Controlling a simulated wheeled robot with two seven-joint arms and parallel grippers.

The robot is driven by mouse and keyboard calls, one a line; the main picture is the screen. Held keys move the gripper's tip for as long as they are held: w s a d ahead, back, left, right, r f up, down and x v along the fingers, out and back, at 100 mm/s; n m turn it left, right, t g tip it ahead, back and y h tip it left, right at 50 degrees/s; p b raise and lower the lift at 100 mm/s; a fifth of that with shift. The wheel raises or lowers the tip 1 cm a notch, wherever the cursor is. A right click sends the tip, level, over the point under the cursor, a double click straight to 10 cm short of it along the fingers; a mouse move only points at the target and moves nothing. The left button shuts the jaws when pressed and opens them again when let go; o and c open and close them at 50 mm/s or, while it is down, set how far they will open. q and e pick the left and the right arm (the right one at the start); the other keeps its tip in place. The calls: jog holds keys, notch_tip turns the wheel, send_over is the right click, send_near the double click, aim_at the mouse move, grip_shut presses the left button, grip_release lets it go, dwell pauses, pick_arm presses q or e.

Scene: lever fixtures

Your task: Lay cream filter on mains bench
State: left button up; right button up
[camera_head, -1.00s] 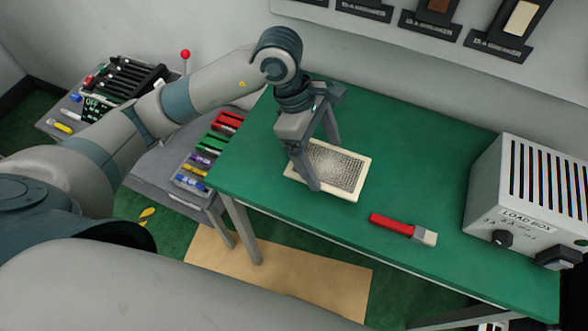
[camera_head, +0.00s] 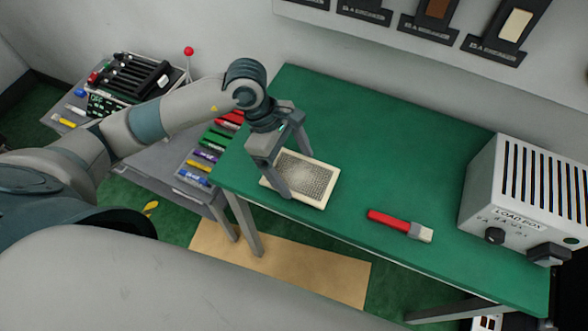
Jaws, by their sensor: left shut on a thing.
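The cream filter (camera_head: 310,181) is a flat cream-framed panel with a grey mesh face. It is level over the left part of the green-topped mains bench (camera_head: 400,150), near its front left. I cannot tell whether it touches the bench top or is just above it. My left gripper (camera_head: 295,172) reaches down over the filter and is shut on it, with one finger at the near side and the other at the far side. My right gripper is not in view.
A red-handled brush (camera_head: 392,222) lies on the bench right of the filter. A load box (camera_head: 525,200) stands at the right end. A grey side table (camera_head: 180,135) with coloured items stands at the left. The bench's middle and back are clear.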

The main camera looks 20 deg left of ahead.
aim_at(294, 173)
pick_arm(q)
notch_tip(294, 173, down, 3)
jog(key=shift+r+p, duration=0.2)
jog(key=shift+p, duration=0.35)
jog(key=shift+f, duration=0.1)
jog(key=shift+f+b, duration=0.15)
jog(key=shift+b, duration=0.15)
jog(key=o, duration=0.9)
jog(key=shift+o, duration=0.2)
